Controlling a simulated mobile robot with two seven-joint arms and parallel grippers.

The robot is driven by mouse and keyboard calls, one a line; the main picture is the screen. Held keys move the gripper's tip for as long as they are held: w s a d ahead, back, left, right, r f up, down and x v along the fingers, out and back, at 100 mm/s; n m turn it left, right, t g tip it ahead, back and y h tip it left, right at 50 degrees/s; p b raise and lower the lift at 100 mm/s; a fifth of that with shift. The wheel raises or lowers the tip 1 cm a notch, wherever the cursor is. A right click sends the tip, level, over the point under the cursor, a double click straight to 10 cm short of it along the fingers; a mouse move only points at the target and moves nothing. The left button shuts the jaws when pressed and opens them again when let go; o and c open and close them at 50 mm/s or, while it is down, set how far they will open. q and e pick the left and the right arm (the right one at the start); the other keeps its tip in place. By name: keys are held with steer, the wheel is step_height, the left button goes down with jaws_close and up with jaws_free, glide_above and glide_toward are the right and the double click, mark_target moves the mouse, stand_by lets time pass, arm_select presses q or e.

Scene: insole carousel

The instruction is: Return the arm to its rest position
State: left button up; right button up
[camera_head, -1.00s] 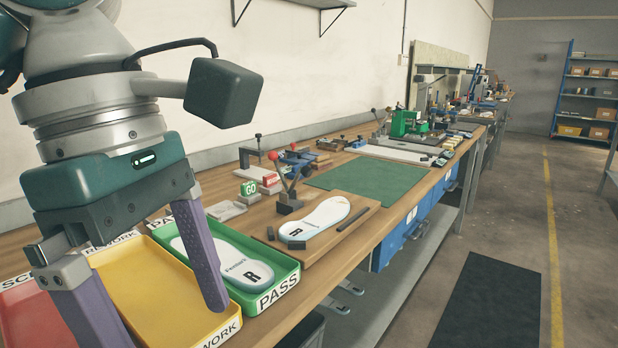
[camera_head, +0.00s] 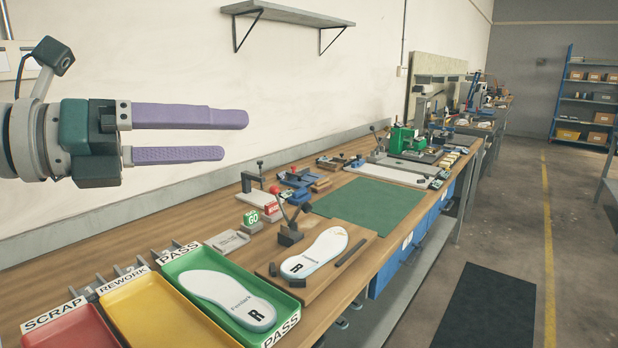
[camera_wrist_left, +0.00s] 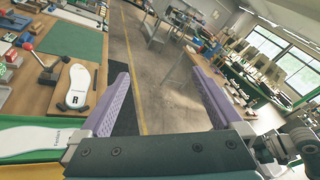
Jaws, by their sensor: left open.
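My left gripper (camera_head: 236,137) has purple fingers. It is raised in front of the wall at the upper left of the head view, pointing right, open and empty. Its fingers also show in the left wrist view (camera_wrist_left: 158,85), spread apart with nothing between them. My right gripper is not in view. A white insole marked R (camera_head: 228,293) lies in the green PASS tray (camera_head: 179,261). Another white insole marked R (camera_head: 318,251) lies on a wooden board (camera_head: 348,268) to the right of that tray.
A yellow REWORK tray (camera_head: 150,311) and a red SCRAP tray (camera_head: 75,330) stand left of the green tray. A toggle clamp (camera_head: 290,228), a GO block (camera_head: 251,218) and a green mat (camera_head: 369,206) are on the bench. A wall shelf (camera_head: 287,14) hangs above.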

arm_select(q)
steer(key=w+a+r+n+t+y, duration=0.75)
steer(key=a+r+n+t, duration=0.35)
steer(key=n, duration=0.4)
steer(key=w+a+f+n+y, duration=0.2)
steer(key=a+f+n+y, duration=0.2)
steer(key=a+n+y, duration=0.7)
steer(key=s+a+f+n+g+y, duration=0.4)
steer(key=a+f+n+g, duration=0.35)
steer(key=f+n, duration=0.4)
steer(key=s+d+f+n+g+h, duration=0.45)
steer(key=s+f+g, duration=0.45)
steer(key=s+f, duration=0.25)
steer(key=s+d+f+m+h, duration=0.25)
steer(key=s+d+f, duration=0.45)
steer(key=s+d, duration=0.55)
steer(key=s+d+r+h, duration=0.15)
steer(key=s+d, duration=0.25)
steer(key=s, duration=0.6)
step_height(320, 180, up, 39)
steer(key=s+p, duration=0.1)
steer(key=p, duration=3.7)
steer(key=shift+d, duration=0.4)
